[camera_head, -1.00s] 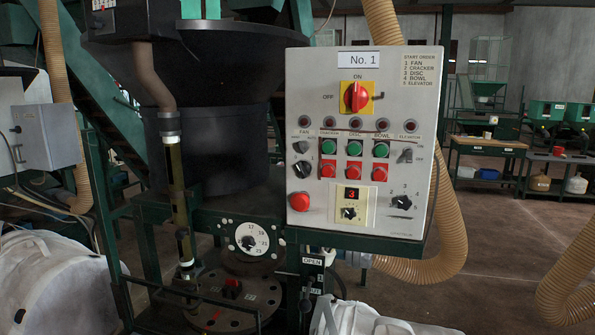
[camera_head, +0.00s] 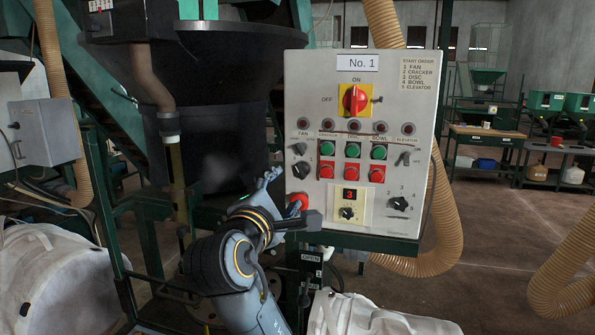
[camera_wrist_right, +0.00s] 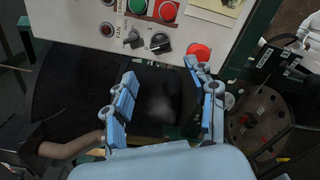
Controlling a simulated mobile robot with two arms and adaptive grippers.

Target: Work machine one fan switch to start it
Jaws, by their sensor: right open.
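Machine one's grey control panel (camera_head: 410,120), marked No. 1, stands upright in the middle of the head view. Its left column, labelled FAN, has a dark red lamp (camera_head: 303,123), a small black knob (camera_head: 299,149) and a larger black knob (camera_head: 301,171). In the wrist view the small knob (camera_wrist_right: 133,39) and the larger knob (camera_wrist_right: 158,43) show beyond the fingers. My right gripper (camera_head: 272,181) is at the panel's lower left; it also shows in the wrist view (camera_wrist_right: 165,82), open and empty, apart from both knobs. My left gripper is out of view.
A red mushroom button (camera_head: 299,201) sits below the knobs, close to my right gripper, partly hidden in the head view. Green and red buttons lie to the right. A black bowl (camera_head: 215,140) and a beige hose (camera_head: 447,215) flank the panel.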

